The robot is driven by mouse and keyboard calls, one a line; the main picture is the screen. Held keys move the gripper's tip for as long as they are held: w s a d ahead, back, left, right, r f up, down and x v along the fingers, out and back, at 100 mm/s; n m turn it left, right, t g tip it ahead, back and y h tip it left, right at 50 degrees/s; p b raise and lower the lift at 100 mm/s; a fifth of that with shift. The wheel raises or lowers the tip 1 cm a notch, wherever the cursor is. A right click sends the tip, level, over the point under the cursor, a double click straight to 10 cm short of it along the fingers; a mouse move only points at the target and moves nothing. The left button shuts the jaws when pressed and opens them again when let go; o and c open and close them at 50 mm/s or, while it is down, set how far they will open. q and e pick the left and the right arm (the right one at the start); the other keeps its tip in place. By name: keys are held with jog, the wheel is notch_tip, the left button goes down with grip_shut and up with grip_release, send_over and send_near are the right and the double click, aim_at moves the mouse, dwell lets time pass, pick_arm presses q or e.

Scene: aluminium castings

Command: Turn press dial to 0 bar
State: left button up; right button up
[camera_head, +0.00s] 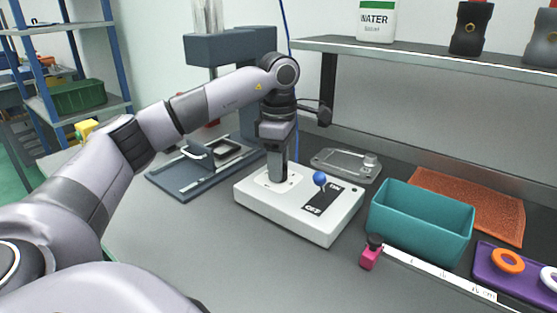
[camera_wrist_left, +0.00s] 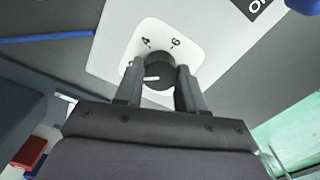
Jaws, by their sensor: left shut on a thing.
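The press dial (camera_wrist_left: 157,72) is a black round knob with a white pointer line, on a white scale plate where the numbers 4 and 6 show in the left wrist view. The rest of the scale is hidden by the knob and fingers. My left gripper (camera_wrist_left: 160,88) is shut on the knob, one finger on each side. In the head view my left gripper (camera_head: 277,176) points straight down onto the left part of the white control box (camera_head: 318,232), and hides the dial. A blue-knobbed lever (camera_head: 320,179) stands beside it by an ON/OFF label. My right gripper is not in view.
A teal bin (camera_head: 421,228) stands right of the box, with a pink-based object (camera_head: 371,252) in front. The front-left bench is clear.

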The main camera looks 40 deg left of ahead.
pick_arm(q)
jog(key=shift+r+n+p, duration=0.15)
jog(key=shift+n+p, duration=0.75)
jog(key=shift+n, duration=0.3)
jog(key=n+p, duration=0.1)
jog(key=n, duration=0.1)
jog(key=shift+n+p, duration=0.35)
jog(key=shift+n, duration=0.05)
jog(key=shift+n+p, duration=0.65)
jog(key=shift+n, duration=0.55)
jog(key=shift+n+p, duration=0.6)
jog(key=shift+n, duration=0.9)
jog(key=o, duration=1.1)
jog(key=shift+c, duration=0.2)
jog(key=shift+r, duration=3.45)
